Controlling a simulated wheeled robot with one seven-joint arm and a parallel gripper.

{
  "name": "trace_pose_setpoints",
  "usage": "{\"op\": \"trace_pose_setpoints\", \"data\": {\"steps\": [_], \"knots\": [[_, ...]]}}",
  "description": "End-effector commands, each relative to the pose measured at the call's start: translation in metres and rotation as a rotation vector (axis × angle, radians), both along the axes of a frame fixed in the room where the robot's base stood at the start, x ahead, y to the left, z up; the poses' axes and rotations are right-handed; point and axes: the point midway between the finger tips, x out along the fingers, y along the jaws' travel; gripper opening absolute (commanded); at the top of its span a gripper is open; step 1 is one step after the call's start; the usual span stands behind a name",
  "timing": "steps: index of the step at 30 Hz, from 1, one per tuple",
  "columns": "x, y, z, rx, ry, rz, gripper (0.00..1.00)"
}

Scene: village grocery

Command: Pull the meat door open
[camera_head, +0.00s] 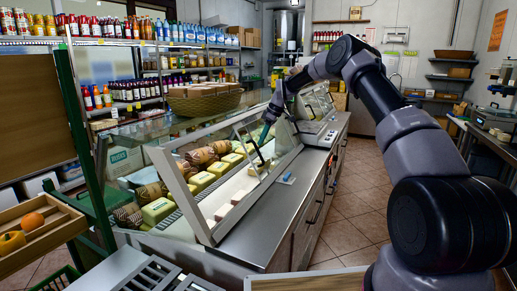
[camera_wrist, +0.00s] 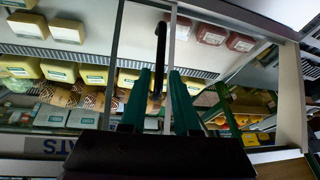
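The glass door (camera_head: 215,172) with a pale metal frame slants over the open-fronted side of the display case. A thin black handle (camera_head: 257,150) is on it, and the handle also shows in the wrist view (camera_wrist: 160,45). My gripper (camera_head: 267,131) has teal fingers and is at the handle. In the wrist view my gripper (camera_wrist: 160,74) has its fingers apart, with the lower part of the handle between them and gaps visible beside it. Contact with the handle cannot be told. A sign ending in "ATS" (camera_wrist: 55,146) shows at lower left.
Yellow blocks (camera_head: 158,210) and brown packages lie in the case (camera_head: 275,228). A scale (camera_head: 320,137) stands on the counter behind. A wicker basket (camera_head: 203,103) sits on top. A wooden fruit crate (camera_head: 45,238) is at left. The tiled floor at right is clear.

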Motion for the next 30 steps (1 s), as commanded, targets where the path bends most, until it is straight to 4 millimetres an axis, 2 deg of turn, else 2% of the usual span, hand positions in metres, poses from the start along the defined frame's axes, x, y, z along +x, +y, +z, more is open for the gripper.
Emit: {"op": "trace_pose_setpoints", "data": {"steps": [3, 9, 23, 26, 30], "knots": [[-0.001, -0.010, 0.022, 0.000, -0.002, -0.001, 0.30], [-0.002, -0.018, 0.042, 0.000, 0.000, -0.001, 0.30], [-0.005, -0.019, 0.051, -0.003, -0.002, -0.006, 0.30], [-0.013, -0.020, 0.070, -0.017, -0.005, -0.032, 0.30], [-0.038, -0.023, 0.112, -0.046, -0.011, -0.112, 0.30]]}}
